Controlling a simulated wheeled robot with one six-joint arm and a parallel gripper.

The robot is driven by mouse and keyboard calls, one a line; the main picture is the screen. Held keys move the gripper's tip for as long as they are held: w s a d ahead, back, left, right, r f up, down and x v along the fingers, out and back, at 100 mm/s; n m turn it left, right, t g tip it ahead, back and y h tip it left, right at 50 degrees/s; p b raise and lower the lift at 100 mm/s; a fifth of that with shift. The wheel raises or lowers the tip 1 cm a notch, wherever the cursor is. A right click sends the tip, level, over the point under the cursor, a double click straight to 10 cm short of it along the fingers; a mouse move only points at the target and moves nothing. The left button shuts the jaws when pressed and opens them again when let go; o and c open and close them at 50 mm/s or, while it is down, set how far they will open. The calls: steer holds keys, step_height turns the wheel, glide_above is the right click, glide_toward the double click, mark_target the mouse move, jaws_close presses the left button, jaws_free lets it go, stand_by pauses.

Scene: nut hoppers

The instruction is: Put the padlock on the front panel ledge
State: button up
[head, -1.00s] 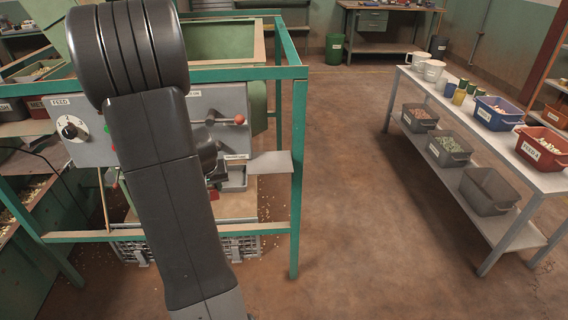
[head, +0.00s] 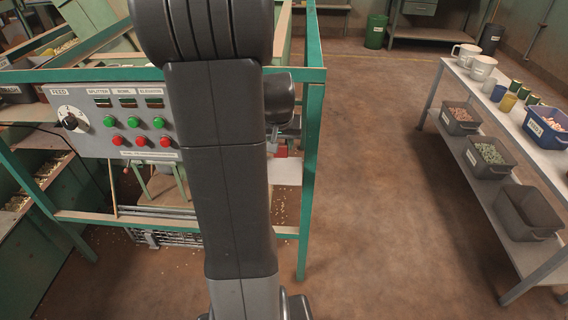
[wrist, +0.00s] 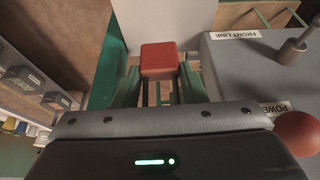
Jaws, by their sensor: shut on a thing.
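The red padlock (wrist: 160,58) is between the fingertips of my gripper (wrist: 158,82) in the wrist view; its shackle is mostly hidden. My gripper is shut on it. The light grey front panel ledge (wrist: 172,20) lies just beyond the padlock in the wrist view. In the head view the padlock (head: 281,152) shows as a small red patch beside my arm, just above the ledge (head: 286,172) in the picture. I cannot tell whether padlock and ledge touch.
A grey panel with a "FRONT LINE" label (wrist: 237,34) and a red ball knob (wrist: 297,132) are close on the right in the wrist view. A green frame post (head: 312,190) stands beside the ledge. The floor (head: 390,190) toward the bin shelf (head: 480,190) is clear.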

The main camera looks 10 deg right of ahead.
step_height(320, 180, down, 7)
steer(key=shift+f, duration=0.15)
stand_by(0.4)
steer(key=shift+f+b, duration=0.2)
steer(key=shift+b, duration=0.15)
steer(key=o, duration=1)
steer(key=shift+r, duration=0.1)
steer(key=shift+s+r, duration=0.1)
steer(key=shift+r, duration=0.3)
steer(key=p+v, duration=0.1)
steer(key=v, duration=1)
steer(key=shift+s+a+r, duration=0.15)
steer(key=shift+s+r, duration=0.05)
